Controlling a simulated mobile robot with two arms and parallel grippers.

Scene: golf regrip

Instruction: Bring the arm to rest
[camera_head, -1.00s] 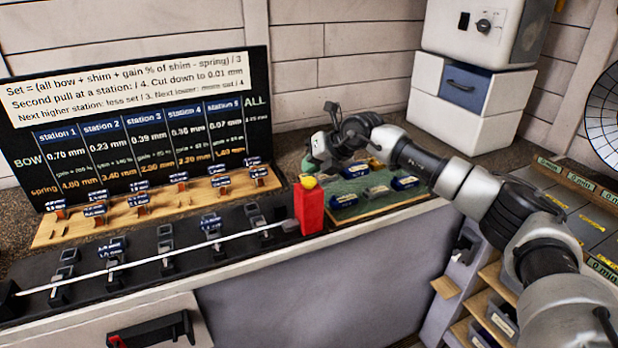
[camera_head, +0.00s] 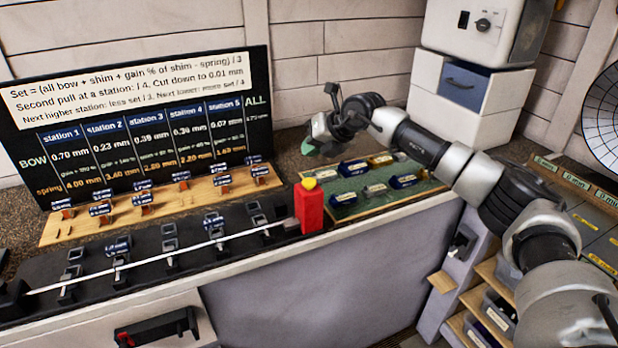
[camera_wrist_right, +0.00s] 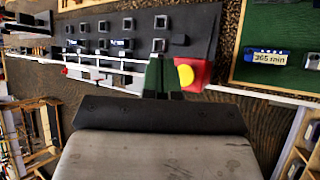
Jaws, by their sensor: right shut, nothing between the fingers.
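My right arm reaches in from the right in the head view. Its right gripper (camera_head: 312,146) is raised above the back of the bench, by the left back corner of the green tray. The gripper is shut and empty; its green fingertips show together at the middle of the right wrist view (camera_wrist_right: 160,78). It touches nothing that I can see. My left gripper does not show.
A red block with a yellow button (camera_head: 309,208) stands at the end of the black rail with a long white shaft (camera_head: 180,250). The green tray (camera_head: 375,204) holds several labelled pieces. A wooden board (camera_head: 160,212) and a black sign (camera_head: 130,120) stand left. A white cabinet (camera_head: 465,90) stands behind my arm.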

